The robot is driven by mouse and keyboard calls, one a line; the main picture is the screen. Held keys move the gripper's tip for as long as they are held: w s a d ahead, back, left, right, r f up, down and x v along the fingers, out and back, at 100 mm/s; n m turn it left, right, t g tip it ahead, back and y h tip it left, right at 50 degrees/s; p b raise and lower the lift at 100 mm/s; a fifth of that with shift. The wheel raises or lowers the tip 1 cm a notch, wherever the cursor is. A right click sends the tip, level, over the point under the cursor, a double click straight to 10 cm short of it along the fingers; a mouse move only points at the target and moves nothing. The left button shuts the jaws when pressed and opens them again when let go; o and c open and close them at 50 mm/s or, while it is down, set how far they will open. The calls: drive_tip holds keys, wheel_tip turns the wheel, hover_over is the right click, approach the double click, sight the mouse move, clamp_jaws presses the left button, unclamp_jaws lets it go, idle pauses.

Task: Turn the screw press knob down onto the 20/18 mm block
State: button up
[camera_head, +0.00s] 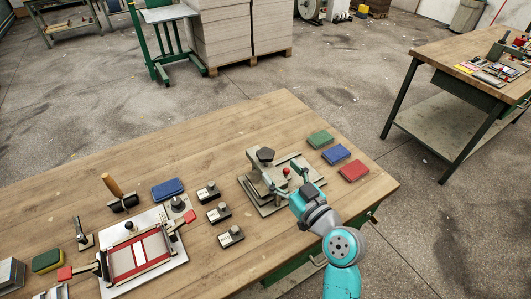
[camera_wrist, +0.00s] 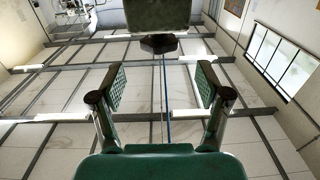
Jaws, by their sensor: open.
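A dark knob (camera_wrist: 158,43) shows beyond the fingertips, against a grey-green part (camera_wrist: 158,14), apart from both fingers. Whether a block lies under the press is hidden, and no 20/18 mm marking is readable.
A red frame fixture (camera_head: 140,255), brush (camera_head: 120,194) and blue pad (camera_head: 168,189) are farther left. The bench's far middle is clear.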

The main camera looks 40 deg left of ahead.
sight(270, 159)
drive_tip(key=x, duration=0.8)
drive_tip(key=c, duration=1.2)
